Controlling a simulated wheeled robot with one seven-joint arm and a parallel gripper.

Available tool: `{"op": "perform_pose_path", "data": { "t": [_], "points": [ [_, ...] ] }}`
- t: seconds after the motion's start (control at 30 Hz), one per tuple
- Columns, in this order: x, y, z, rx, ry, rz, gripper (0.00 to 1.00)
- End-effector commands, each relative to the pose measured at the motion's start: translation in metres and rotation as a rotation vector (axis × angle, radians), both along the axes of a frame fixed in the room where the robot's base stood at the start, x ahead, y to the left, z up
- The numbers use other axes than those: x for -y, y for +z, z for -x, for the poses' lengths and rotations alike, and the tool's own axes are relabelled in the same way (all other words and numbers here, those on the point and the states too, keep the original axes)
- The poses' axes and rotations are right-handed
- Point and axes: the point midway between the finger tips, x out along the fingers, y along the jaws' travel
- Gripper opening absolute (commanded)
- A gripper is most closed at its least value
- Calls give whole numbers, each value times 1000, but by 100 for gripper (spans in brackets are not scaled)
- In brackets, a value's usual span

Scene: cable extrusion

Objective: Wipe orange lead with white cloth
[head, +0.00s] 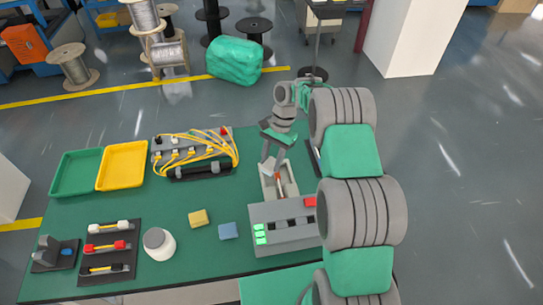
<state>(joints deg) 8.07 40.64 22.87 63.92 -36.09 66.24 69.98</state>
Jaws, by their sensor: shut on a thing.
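My gripper (272,165) points down over a pale open tray (292,187) behind the grey box. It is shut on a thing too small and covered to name. A small orange-red piece (278,180), perhaps the orange lead, shows just below the fingers, inside the tray's outline. I cannot tell if the fingers touch it. No white cloth can be made out. A yellow cloth or block (198,217) and a blue one (228,231) lie on the green table (190,265), left of the grey box.
The grey box (285,232) has green and red buttons. A white jar (159,244), a dark rack (110,262) with short leads, a grey fixture (50,254), green (76,172) and yellow (121,165) trays and a strip with yellow cables (190,152) stand leftward.

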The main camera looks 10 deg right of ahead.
Motion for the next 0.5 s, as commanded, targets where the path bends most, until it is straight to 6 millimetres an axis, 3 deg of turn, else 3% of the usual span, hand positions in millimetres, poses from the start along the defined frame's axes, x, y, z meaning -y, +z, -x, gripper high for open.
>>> {"op": "perform_pose_path", "data": {
  "t": [0.3,0.5],
  "points": [
    [1,-33,0,0,-2,0,7],
    [15,-35,0,1,3,1,7]
  ]
}}
